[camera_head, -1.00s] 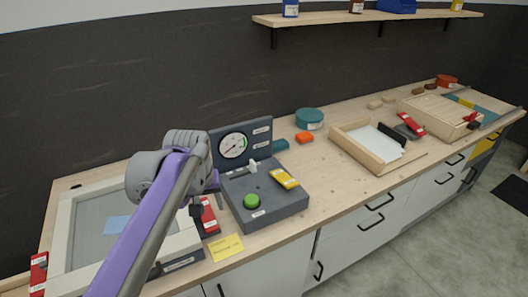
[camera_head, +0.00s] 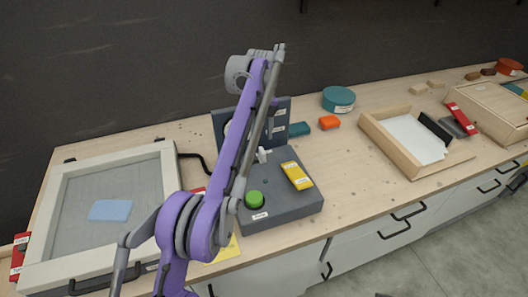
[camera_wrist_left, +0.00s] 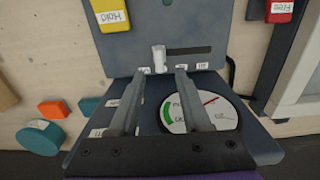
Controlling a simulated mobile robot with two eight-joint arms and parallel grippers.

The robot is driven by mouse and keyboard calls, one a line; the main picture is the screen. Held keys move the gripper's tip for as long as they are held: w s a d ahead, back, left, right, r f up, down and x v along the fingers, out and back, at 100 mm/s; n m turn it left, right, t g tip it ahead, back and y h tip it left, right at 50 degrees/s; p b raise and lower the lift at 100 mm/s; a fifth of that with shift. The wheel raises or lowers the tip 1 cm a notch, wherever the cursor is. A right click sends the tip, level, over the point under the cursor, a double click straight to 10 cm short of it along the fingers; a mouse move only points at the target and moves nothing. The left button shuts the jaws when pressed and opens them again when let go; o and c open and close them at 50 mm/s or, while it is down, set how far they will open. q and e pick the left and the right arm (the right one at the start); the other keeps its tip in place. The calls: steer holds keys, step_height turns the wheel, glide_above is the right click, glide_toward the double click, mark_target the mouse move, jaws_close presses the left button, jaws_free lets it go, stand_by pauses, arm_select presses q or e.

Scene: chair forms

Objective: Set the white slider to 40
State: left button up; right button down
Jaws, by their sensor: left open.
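The white slider (camera_wrist_left: 159,58) is a small upright knob at one end of a dark slot in the grey control box (camera_head: 290,212). It also shows in the head view (camera_head: 262,155), just right of my arm. In the left wrist view my left gripper (camera_wrist_left: 160,74) is open. Its two fingers point toward the slider, one to each side, with the tips just short of it; I cannot tell their height above the box. The dial (camera_wrist_left: 205,110) has a red needle and is partly covered by a finger; my arm hides most of it in the head view.
A green button (camera_head: 254,199) and a yellow switch (camera_head: 296,176) are on the box. An orange block (camera_head: 329,122), a teal tin (camera_head: 338,99) and a wooden tray (camera_head: 388,145) stand right. Bare worktop lies between box and tray.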

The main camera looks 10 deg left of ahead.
mark_target(262, 150)
arm_select(q)
step_height(262, 150, down, 8)
steer(key=shift+r+b, duration=0.1)
steer(key=shift+b, duration=0.7)
steer(key=shift+w, duration=0.1)
steer(key=shift+c, duration=0.3)
jaws_close()
stand_by(0.4)
